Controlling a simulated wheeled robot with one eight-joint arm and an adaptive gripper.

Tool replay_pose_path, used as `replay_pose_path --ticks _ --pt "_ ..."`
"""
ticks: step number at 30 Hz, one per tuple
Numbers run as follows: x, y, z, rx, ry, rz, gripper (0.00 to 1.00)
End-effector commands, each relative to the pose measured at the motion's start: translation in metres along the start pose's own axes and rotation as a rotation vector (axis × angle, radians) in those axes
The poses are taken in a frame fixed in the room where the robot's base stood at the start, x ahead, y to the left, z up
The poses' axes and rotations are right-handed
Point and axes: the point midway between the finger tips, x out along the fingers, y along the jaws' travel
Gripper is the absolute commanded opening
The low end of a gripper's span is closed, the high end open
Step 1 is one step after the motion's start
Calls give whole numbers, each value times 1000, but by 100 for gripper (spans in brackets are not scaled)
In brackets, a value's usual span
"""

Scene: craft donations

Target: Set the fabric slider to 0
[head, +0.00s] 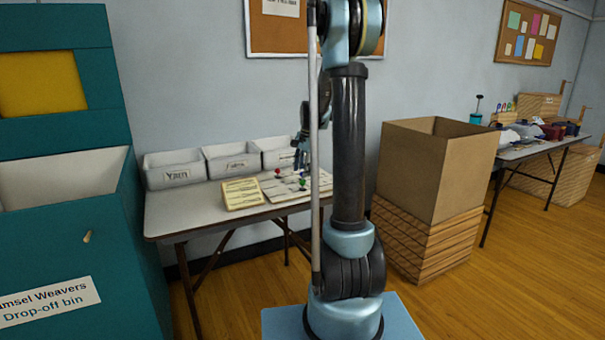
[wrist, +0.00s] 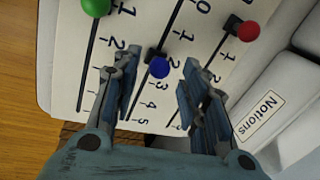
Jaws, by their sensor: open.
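A pale slider board (head: 290,192) lies on the table, and it fills much of the wrist view (wrist: 72,60). It has dark slots with printed numbers and three knobs: green (wrist: 96,6), blue (wrist: 160,67) and red (wrist: 248,31). No name shows beside the slots, so I cannot tell which is the fabric slider. My gripper (wrist: 155,78) is open over the board. The blue knob appears between its fingertips, with space on both sides. The fingers partly hide the slots and numbers. In the head view my gripper (head: 301,152) is small, just above the board.
Yarn (head: 178,176), fabric (head: 236,166) and notions (wrist: 262,113) bins stand along the back of the table (head: 185,218). A yellowish sign (head: 242,193) is left of the board. A teal drop-off bin (head: 70,235) stands left, a large cardboard box (head: 425,165) right.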

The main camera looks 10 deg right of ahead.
Motion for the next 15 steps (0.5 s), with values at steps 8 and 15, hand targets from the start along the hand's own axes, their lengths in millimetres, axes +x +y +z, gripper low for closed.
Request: replay_pose_path --ticks 8,15 --pt "15 0 0 0 0 0 40" --pt "15 0 0 0 0 0 38"
